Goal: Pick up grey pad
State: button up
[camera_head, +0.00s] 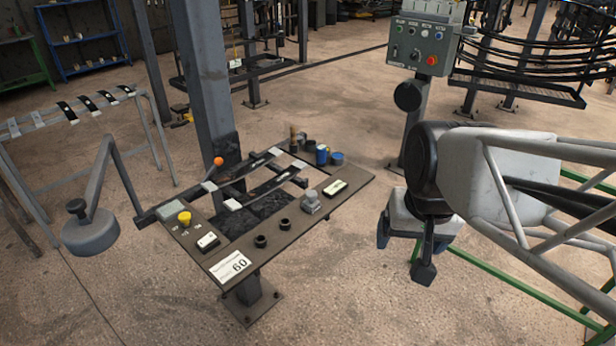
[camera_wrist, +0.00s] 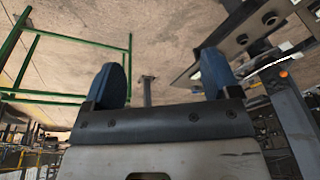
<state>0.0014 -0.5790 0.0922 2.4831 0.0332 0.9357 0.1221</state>
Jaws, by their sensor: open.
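A small grey block (camera_head: 310,202) with a raised top stands on the right half of the dark workbench (camera_head: 285,232) in the head view. A flat grey-green square (camera_head: 168,210) lies at the bench's left end. I cannot tell for certain which of these is the grey pad. My gripper (camera_head: 404,256) is to the right of the bench, apart from it, with its fingers pointing down. In the wrist view its two blue fingers (camera_wrist: 163,82) are spread, with nothing between them. Part of the bench shows at the upper right there.
The bench also bears a yellow button (camera_head: 184,218), black rings (camera_head: 260,241), a blue cup (camera_head: 322,155) and a frame of bars. An orange-tipped lever (camera_head: 218,161) and a column (camera_head: 205,80) rise behind. A control box (camera_head: 424,40) stands at the back right. Open floor separates gripper and bench.

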jog(key=w+a+m+y, duration=0.1)
jog(key=w+a+m, duration=0.25)
jog(key=w, duration=0.55)
jog(key=m+g+y, duration=0.2)
jog(key=m+y, duration=0.1)
jog(key=m, duration=1)
send_over(315, 193)
jog(key=d, duration=0.2)
notch_tip(315, 193, down, 14)
jog(key=shift+a+r, duration=0.15)
jog(key=shift+r, duration=0.05)
jog(key=shift+f, duration=0.15)
jog(key=shift+x, duration=1.15)
jog(key=shift+s, duration=0.1)
jog(key=shift+x, duration=2.6)
